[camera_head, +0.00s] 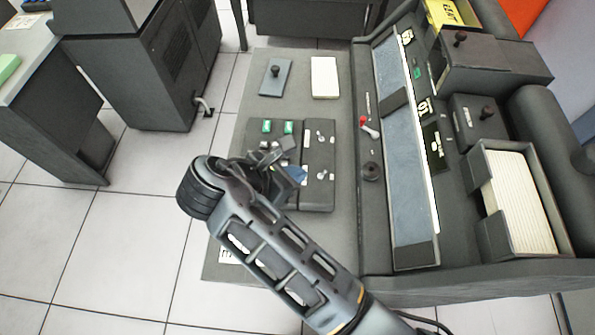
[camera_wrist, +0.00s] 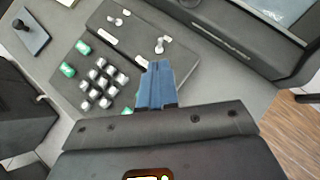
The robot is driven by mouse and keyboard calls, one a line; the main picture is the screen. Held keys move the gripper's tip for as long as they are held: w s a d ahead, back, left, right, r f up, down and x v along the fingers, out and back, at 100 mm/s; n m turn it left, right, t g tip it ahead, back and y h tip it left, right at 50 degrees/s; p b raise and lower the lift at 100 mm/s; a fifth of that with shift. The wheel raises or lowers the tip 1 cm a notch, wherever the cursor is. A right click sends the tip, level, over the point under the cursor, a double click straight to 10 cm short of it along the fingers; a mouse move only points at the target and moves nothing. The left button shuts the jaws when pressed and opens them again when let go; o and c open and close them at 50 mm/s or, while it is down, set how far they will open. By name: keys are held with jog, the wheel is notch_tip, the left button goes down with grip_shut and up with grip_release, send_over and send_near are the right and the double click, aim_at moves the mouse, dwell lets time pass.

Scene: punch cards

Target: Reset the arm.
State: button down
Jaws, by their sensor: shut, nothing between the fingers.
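My gripper (camera_head: 296,174) is over the machine's grey desk in the head view, with my arm reaching in from the bottom. Its blue fingers (camera_wrist: 157,84) are together and hold nothing in the wrist view. They are above the lower part of a dark control panel (camera_head: 318,165). This panel has green keys, white-grey buttons and small silver switches. I cannot tell whether the fingertips touch the panel. My arm hides the panel's lower left part in the head view.
A stack of cards (camera_head: 324,78) and a small plate with a black knob (camera_head: 274,78) lie behind the panel. A red-tipped lever (camera_head: 369,126) is to the right, beside a long blue-grey track (camera_head: 402,150). A card tray (camera_head: 515,200) stands far right. Tiled floor is open at left.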

dwell(0.3)
